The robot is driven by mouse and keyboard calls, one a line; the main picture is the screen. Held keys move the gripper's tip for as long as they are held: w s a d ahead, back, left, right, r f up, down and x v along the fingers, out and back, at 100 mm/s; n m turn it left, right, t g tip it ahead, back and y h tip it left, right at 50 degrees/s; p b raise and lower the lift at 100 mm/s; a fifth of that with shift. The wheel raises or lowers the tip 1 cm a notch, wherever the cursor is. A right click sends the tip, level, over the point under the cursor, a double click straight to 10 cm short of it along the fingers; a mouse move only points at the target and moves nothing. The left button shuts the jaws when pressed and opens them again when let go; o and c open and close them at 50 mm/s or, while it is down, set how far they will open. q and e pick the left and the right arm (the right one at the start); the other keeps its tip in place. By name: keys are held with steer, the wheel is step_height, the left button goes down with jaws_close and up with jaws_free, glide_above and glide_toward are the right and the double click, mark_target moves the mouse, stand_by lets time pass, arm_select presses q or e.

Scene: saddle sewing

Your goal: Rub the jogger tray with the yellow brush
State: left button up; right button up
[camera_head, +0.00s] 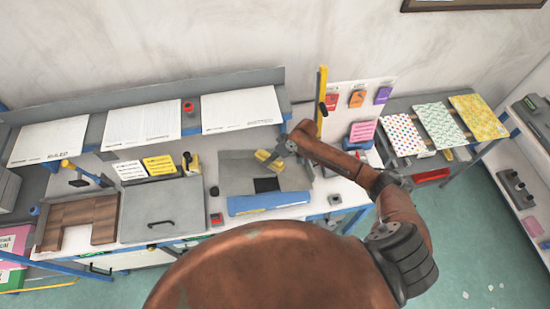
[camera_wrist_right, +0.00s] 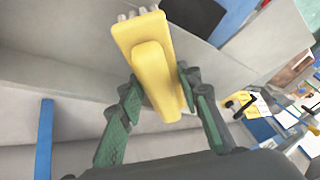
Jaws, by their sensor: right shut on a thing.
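The yellow brush (camera_head: 268,158) is in my right gripper (camera_head: 286,149), above the grey jogger tray (camera_head: 236,167) with the blue front. In the right wrist view the yellow brush (camera_wrist_right: 152,62) sits between the green-padded fingers of my right gripper (camera_wrist_right: 160,90), its pale bristle tufts at the top edge of the frame. The grey tray surface (camera_wrist_right: 236,75) lies behind it. I cannot tell whether the bristles touch the tray. My left gripper is not in view.
A grey lidded box (camera_head: 160,208) with a black handle stands left of the tray. A yellow upright post (camera_head: 321,95) rises behind my right arm. Paper sheets (camera_head: 240,108) lie on the shelf behind. A small red item (camera_head: 216,218) is close to the tray's left.

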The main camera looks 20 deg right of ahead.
steer(key=shift+w+a+r, duration=0.1)
steer(key=shift+w+a, duration=0.1)
steer(key=shift+a, duration=0.9)
steer(key=shift+w+a, duration=0.2)
steer(key=shift+a, duration=0.85)
steer(key=shift+w+a+r, duration=0.15)
steer(key=shift+w+a, duration=0.05)
steer(key=shift+a, duration=0.55)
steer(key=shift+w+a+r, duration=0.15)
steer(key=shift+w+a, duration=0.05)
steer(key=shift+a, duration=0.6)
steer(key=shift+w+a+r, duration=0.15)
steer(key=shift+w+a, duration=0.05)
steer(key=shift+a, duration=0.55)
steer(key=shift+w+a, duration=0.15)
steer(key=shift+a, duration=0.75)
step_height(320, 180, up, 6)
steer(key=w+d, duration=0.1)
steer(key=shift+w+d, duration=0.15)
steer(key=shift+r, duration=0.1)
steer(key=shift+w+d+r, duration=0.15)
steer(key=shift+r, duration=0.5)
steer(key=shift+w+d+r, duration=0.15)
steer(key=shift+r, duration=0.5)
